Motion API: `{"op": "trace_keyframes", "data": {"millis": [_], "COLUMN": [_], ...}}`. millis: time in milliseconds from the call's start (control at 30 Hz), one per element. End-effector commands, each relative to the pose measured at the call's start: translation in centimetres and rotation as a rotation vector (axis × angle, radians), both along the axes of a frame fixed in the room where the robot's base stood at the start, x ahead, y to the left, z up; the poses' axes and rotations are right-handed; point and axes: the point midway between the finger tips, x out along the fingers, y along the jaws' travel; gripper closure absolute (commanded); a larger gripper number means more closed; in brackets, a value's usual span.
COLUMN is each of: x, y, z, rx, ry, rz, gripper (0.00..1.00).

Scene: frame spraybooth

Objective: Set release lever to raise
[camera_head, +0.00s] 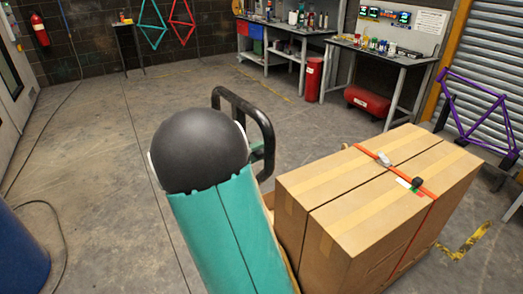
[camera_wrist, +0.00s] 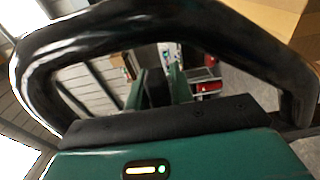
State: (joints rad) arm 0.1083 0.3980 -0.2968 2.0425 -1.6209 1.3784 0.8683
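The black loop handle (camera_head: 262,115) stands upright beside the stacked boxes in the head view, partly hidden by my arm. In the wrist view the black loop (camera_wrist: 200,17) arches close across the picture. My gripper (camera_wrist: 160,85) shows there as two green fingers, apart from each other, seen through the loop. A dark part (camera_wrist: 157,92) shows between or behind the fingers; whether it touches them I cannot tell. I cannot pick out the release lever for sure in either view. My gripper is hidden behind my arm in the head view.
Cardboard boxes (camera_head: 350,200) with an orange strap stand right of the handle. Workbenches (camera_head: 385,62), a red compressor (camera_head: 367,101) and a red cylinder (camera_head: 313,79) line the back. A purple bike frame (camera_head: 480,105) is at right, a blue drum (camera_head: 20,255) at left. Floor left is mostly clear.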

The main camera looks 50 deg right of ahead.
Motion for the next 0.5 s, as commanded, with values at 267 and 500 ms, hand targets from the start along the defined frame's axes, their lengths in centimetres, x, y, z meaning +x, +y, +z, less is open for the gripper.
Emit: {"op": "trace_keyframes", "data": {"millis": [267,500], "x": [0.01,0.09], "y": [0.02,0.04], "z": [-0.01,-0.75], "rx": [0.000,-0.020], "ry": [0.000,-0.088], "rz": [0.000,0.001], "gripper": [1.00,1.00]}}
